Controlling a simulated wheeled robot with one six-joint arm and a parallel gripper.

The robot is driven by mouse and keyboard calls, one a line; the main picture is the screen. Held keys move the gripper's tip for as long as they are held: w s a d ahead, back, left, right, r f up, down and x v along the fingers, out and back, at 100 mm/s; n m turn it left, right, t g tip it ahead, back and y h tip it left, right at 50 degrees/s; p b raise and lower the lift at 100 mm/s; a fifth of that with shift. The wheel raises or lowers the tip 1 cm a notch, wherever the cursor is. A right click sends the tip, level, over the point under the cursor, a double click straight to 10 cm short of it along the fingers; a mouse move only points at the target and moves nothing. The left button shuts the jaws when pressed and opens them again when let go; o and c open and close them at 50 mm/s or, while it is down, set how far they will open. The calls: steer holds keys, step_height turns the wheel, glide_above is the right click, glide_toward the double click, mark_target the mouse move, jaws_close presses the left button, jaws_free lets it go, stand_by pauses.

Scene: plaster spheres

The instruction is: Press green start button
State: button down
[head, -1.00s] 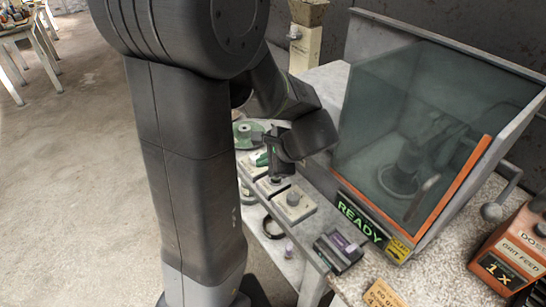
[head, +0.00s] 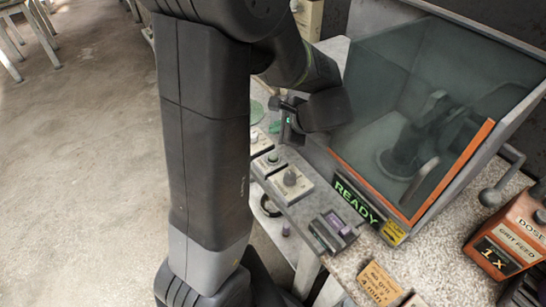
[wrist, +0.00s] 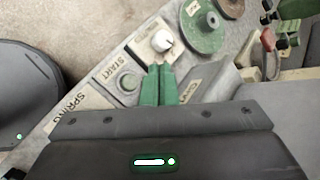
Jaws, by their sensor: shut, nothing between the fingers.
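In the head view my gripper (head: 287,122) is above and behind the button. The height of the fingertips over the panel is hard to judge, and I see no contact with the button.
A white knob (wrist: 162,42) and a green disc (wrist: 203,25) lie beyond the button. A grey knob (head: 290,177) sits nearer on the ledge. The glass-fronted cabinet (head: 400,110) with its lit READY sign (head: 357,200) stands right.

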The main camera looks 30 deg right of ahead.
mark_target(276, 157)
step_height(276, 157, down, 7)
steer(key=b, duration=0.5)
steer(key=shift+f, duration=0.2)
steer(key=shift+f+b, duration=0.1)
steer(key=shift+b, duration=0.25)
stand_by(1.3)
steer(key=shift+f, duration=0.3)
